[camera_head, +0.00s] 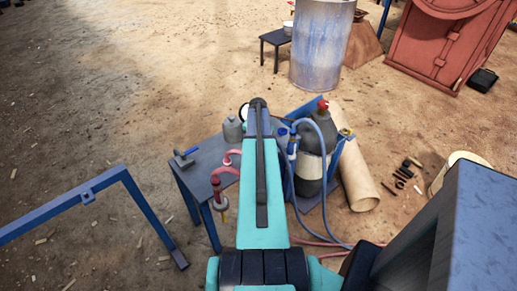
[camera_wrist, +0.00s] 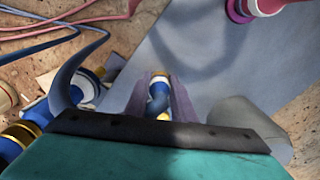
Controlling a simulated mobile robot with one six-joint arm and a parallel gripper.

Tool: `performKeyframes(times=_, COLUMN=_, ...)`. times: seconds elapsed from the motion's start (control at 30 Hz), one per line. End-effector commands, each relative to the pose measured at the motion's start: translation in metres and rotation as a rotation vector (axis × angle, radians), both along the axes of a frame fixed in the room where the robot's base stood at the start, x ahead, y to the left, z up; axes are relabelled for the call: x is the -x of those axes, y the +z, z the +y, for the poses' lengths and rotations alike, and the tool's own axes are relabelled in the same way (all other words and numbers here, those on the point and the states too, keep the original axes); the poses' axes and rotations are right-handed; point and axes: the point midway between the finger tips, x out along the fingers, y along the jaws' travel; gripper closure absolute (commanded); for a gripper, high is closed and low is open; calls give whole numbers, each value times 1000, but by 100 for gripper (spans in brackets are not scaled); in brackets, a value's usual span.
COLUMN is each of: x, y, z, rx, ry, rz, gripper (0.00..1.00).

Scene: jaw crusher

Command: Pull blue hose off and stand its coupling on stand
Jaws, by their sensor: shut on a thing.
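In the wrist view my gripper (camera_wrist: 160,108) is shut on a blue coupling (camera_wrist: 159,92) with a white band and a brass ring at its far end. The grey table top shows behind it; I cannot tell whether they touch. The blue hose (camera_wrist: 55,42) runs in from the upper left. In the head view the blue hose (camera_head: 328,190) loops beside a dark bottle (camera_head: 314,135) with a red cap. My arm hides the gripper there. A small blue fitting (camera_head: 185,157) is on the table's left end; I cannot tell whether it is the stand.
The grey table (camera_head: 205,160) carries red hose couplings (camera_head: 218,185) on its front edge and a grey canister (camera_head: 233,129). A blue frame (camera_head: 95,195) stands at left, a cardboard tube (camera_head: 355,170) lies at right. A drum (camera_head: 320,45) stands behind. Ground at upper left is clear.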

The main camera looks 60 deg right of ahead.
Motion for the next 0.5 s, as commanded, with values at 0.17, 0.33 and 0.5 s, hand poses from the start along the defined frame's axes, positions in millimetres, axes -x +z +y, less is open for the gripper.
performKeyframes(times=0.17, x=0, y=0, z=0, rx=0, ry=0, rz=0, gripper=56)
performKeyframes(times=0.33, x=0, y=0, z=0, rx=0, ry=0, rz=0, gripper=56)
performKeyframes(times=0.5, x=0, y=0, z=0, rx=0, ry=0, rz=0, gripper=56)
